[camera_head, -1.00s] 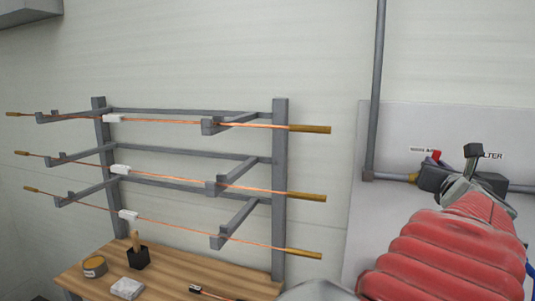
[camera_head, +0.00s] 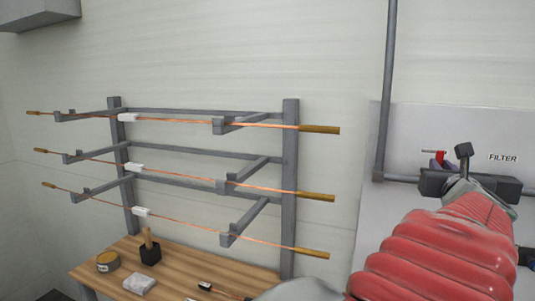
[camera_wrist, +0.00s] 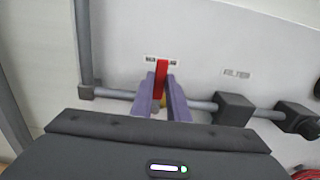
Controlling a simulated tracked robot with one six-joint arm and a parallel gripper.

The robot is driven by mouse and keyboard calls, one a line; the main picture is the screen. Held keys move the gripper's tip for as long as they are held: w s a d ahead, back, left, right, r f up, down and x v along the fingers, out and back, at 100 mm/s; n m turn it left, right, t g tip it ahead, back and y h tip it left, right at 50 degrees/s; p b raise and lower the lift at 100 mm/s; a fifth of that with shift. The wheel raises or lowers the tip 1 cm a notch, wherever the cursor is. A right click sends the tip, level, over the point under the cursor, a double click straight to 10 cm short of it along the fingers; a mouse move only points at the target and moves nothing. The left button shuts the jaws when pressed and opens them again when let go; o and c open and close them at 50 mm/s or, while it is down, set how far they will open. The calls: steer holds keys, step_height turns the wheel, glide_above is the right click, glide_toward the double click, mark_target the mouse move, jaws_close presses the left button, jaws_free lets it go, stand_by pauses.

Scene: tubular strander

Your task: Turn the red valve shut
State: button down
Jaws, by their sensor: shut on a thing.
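The red valve handle (camera_wrist: 161,73) stands between the two purple fingers of my gripper (camera_wrist: 166,82) in the wrist view. The fingers are shut on it. The handle points up in that picture, across the grey pipe. A bit of the brass valve body (camera_wrist: 164,103) shows between the fingers; the rest is hidden. In the head view, only a small part of the red handle (camera_head: 440,156) shows beside my gripper (camera_head: 436,164), and my red-sleeved arm covers much of the panel.
A grey pipe (camera_head: 383,85) runs down the wall and turns right along the white panel. A "FILTER" label (camera_head: 503,157) and a dark block (camera_wrist: 236,105) are to the right. A rack (camera_head: 291,170) with copper rods and a wooden bench (camera_head: 185,268) are on the left.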

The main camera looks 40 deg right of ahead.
steer(key=c, duration=1.7)
jaws_free()
steer(key=shift+w+f, duration=0.15)
steer(key=shift+w, duration=0.1)
steer(key=shift+s, duration=0.1)
steer(key=shift+a, duration=0.1)
steer(key=shift+v, duration=6.8)
